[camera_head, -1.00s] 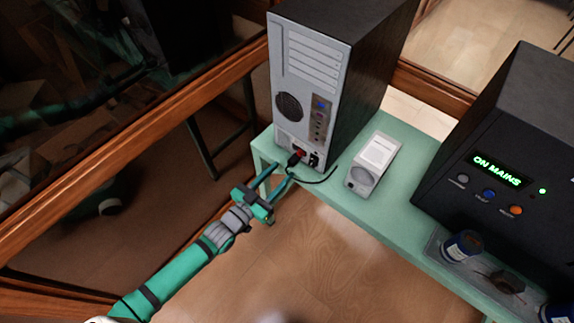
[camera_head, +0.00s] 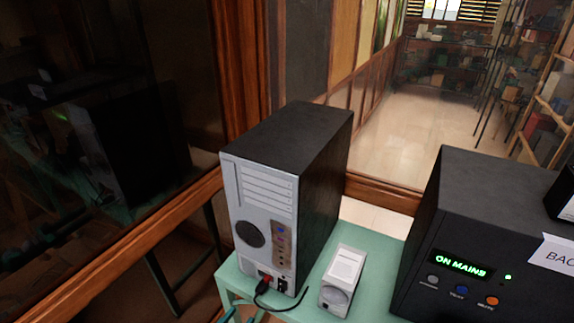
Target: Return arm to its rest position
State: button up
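Only the teal fingertips of my gripper (camera_head: 238,316) show, at the bottom edge left of centre. They stand apart with nothing visible between them, near the front left of the green table (camera_head: 308,314). The rest of my gripper and my arm is below the picture. Just above the fingertips, a black plug (camera_head: 262,286) with a black cable sits at the lower back panel of the computer tower (camera_head: 268,205), by a red part. Whether the plug is fully seated cannot be told.
A small white and grey box (camera_head: 342,282) stands right of the tower. A large black unit (camera_head: 490,240) with a lit "ON MAINS" display stands further right. A wood-framed glass pane (camera_head: 110,260) runs along the left.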

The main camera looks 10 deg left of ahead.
jog(key=s+d+f+n+g+y, duration=0.1)
jog(key=s+d+f+y, duration=0.15)
jog(key=s, duration=0.85)
jog(key=s+d+f+g+y, duration=0.1)
jog(key=s+d+f, duration=0.25)
jog(key=s, duration=0.65)
jog(key=s+d+r+n+y, duration=0.1)
jog(key=s+d+r, duration=0.1)
jog(key=d+r, duration=0.2)
jog(key=s+d+r+n+y, duration=0.1)
jog(key=s+d+r+n, duration=0.1)
jog(key=d+r, duration=0.3)
jog(key=s+d, duration=0.1)
jog(key=d, duration=0.3)
jog(key=shift+s+d+y, duration=0.35)
dwell(1.9)
